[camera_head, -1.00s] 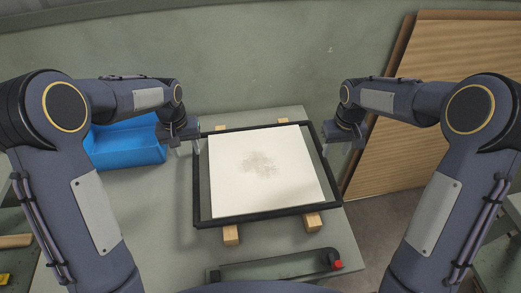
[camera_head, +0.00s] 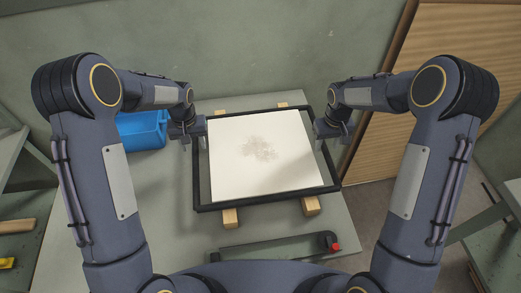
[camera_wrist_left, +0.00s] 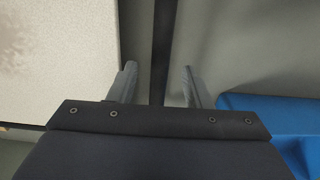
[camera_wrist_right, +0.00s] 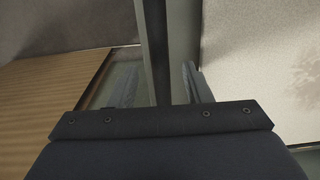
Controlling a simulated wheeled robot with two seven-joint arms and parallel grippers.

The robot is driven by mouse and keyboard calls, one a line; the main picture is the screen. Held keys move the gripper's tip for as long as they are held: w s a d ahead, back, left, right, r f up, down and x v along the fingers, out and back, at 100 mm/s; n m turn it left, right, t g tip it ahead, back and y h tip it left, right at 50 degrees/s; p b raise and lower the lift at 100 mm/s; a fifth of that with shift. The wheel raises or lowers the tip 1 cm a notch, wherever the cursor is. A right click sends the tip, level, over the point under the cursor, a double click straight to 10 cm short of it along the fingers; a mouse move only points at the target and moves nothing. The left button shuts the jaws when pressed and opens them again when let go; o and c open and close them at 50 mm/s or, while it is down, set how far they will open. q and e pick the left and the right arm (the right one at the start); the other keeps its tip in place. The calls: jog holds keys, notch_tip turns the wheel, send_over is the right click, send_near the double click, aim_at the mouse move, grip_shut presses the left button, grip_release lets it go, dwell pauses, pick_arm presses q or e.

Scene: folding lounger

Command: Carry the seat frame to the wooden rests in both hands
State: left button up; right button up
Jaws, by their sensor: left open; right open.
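The seat frame (camera_head: 268,206), a dark rectangular frame with a pale speckled panel (camera_head: 262,160) inside it, lies across the wooden rests on the table. Ends of the rests show at the near side (camera_head: 230,218) (camera_head: 311,206) and just beyond the far bar. My left gripper (camera_head: 193,146) is open at the frame's left bar; in the left wrist view the bar (camera_wrist_left: 163,45) runs between its fingers. My right gripper (camera_head: 323,140) is open at the right bar; in the right wrist view the bar (camera_wrist_right: 156,50) runs between its fingers. Finger contact cannot be told.
A blue bin (camera_head: 142,134) stands left of the frame, partly behind my left arm. A dark bar with a red end (camera_head: 336,247) lies at the table's near side. A slatted wooden panel (camera_head: 440,90) leans on the wall at right. Table surface (camera_head: 165,215) at front left is clear.

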pick_arm(q)
jog(key=shift+f, duration=0.95)
pick_arm(e)
jog(key=shift+f, duration=0.95)
pick_arm(q)
grip_shut()
pick_arm(e)
grip_shut()
pick_arm(q)
jog(key=shift+r, duration=0.15)
pick_arm(e)
jog(key=shift+r, duration=0.15)
